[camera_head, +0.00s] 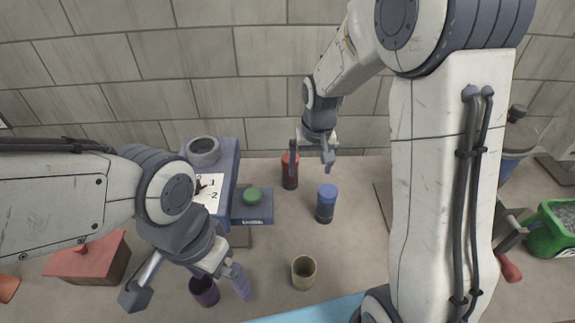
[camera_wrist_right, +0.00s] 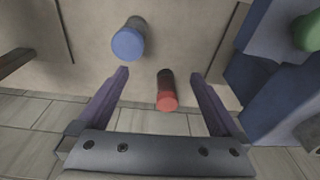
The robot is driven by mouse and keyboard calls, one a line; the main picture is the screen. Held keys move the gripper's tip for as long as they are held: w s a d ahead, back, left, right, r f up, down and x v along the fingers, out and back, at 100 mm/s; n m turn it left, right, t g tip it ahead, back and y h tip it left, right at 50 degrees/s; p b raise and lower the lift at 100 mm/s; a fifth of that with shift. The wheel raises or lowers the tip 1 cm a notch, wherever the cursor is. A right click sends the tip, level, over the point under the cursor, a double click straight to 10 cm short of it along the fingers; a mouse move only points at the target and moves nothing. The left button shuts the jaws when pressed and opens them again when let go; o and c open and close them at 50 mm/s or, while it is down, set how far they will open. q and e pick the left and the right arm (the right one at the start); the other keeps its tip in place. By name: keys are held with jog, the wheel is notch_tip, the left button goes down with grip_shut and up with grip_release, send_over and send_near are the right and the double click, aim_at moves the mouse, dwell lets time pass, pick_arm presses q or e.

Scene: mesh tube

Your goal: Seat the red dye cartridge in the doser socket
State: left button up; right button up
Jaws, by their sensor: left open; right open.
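The red dye cartridge (camera_head: 290,170), dark with a red top, stands upright on the table near the back wall. It also shows in the right wrist view (camera_wrist_right: 167,92), between the open fingers. My right gripper (camera_head: 310,163) is open at the cartridge, with one finger on each side and no contact that I can make out. The doser is a blue-grey block with a round grey socket (camera_head: 203,150) on top and a label marked 1 and 2, left of the cartridge. My left gripper (camera_head: 190,285) is open near the table's front, around or above a dark purple cup-like item (camera_head: 204,291).
A blue-capped cartridge (camera_head: 326,203) stands close to the red one and shows in the right wrist view (camera_wrist_right: 128,42). A green button (camera_head: 252,195) sits on the doser's base. A tan cup (camera_head: 304,272) is in front. A red-topped box (camera_head: 88,256) and green bin (camera_head: 552,228) stand aside.

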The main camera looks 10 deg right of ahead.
jog(key=w+f+m, duration=0.1)
jog(key=w+f, duration=0.1)
jog(key=w, duration=0.3)
jog(key=w+f+m+g, duration=0.1)
jog(key=w+f, duration=0.1)
jog(key=w, duration=0.3)
jog(key=w+a+f+m, duration=0.1)
jog(key=w, duration=0.4)
jog(key=shift+w+f+g, duration=0.15)
jog(key=shift+f+g, duration=0.25)
notch_tip(320, 180, down, 5)
jog(key=shift+w+p, duration=0.1)
jog(key=shift+p, duration=0.6)
notch_tip(320, 180, down, 5)
jog(key=p, duration=0.2)
jog(key=shift+a+r+p, duration=0.1)
jog(key=shift+a+p, duration=0.05)
jog(key=shift+p, duration=0.15)
jog(key=shift+w+f, duration=0.1)
jog(key=shift+f, duration=0.2)
jog(key=c, duration=1.5)
